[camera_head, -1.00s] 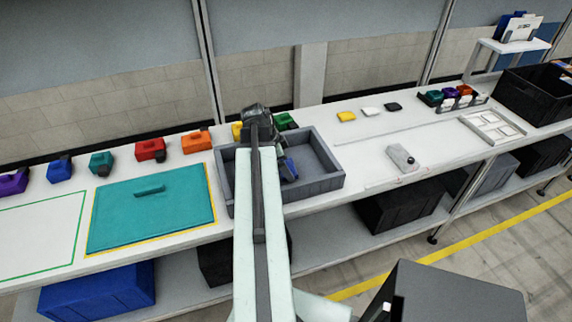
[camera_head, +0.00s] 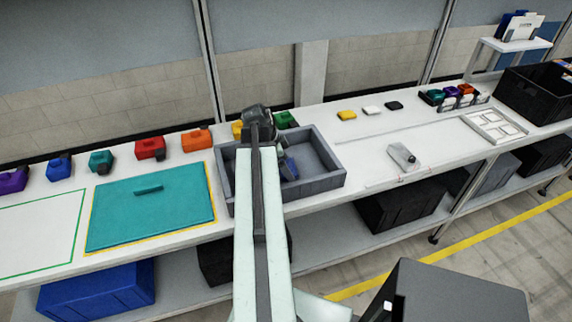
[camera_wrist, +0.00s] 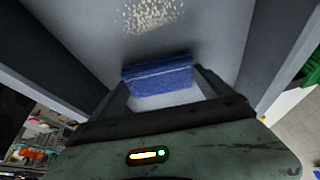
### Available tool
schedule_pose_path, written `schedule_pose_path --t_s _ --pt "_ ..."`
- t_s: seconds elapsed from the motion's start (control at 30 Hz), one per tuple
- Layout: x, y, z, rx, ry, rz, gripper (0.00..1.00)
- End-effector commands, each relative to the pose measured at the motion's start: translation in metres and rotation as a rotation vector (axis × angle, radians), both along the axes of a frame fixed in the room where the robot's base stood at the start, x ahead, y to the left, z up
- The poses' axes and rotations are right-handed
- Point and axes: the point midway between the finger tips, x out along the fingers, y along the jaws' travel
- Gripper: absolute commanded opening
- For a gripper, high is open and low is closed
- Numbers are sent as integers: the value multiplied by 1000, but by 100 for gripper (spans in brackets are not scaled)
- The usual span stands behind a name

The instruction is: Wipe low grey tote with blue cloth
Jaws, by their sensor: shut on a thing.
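The low grey tote (camera_head: 328,182) stands on the bench, open at the top, with my arm reaching over its left part. In the wrist view its grey floor (camera_wrist: 85,25) fills the top, and a speckled pale-tan patch (camera_wrist: 152,14) lies on it. The blue cloth (camera_wrist: 158,72) is folded between the fingers of my gripper (camera_wrist: 165,88), which is shut on it inside the tote. The cloth also shows in the head view (camera_head: 289,168), beside my arm. The patch lies just beyond the cloth. I cannot tell whether the cloth touches the floor.
A teal lid-like panel (camera_head: 150,215) lies left of the tote. Several coloured blocks, among them a red one (camera_head: 150,147), line the back edge. A grey device (camera_head: 403,157) and a white tray (camera_head: 493,127) lie to the right. Bench space right of the tote is mostly clear.

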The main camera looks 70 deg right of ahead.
Motion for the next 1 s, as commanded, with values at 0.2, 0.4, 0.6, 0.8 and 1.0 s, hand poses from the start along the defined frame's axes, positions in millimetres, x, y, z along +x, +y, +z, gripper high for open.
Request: schedule_pose_path --t_s 0.2,0.4,0.6,0.8,1.0 --pt "0 0 -6 0 0 0 58" --pt "0 0 -9 0 0 -1 58" --pt "0 0 -11 0 0 -1 58" --pt "7 -10 -10 0 0 -1 58" --pt "20 -26 -9 0 0 -1 58"
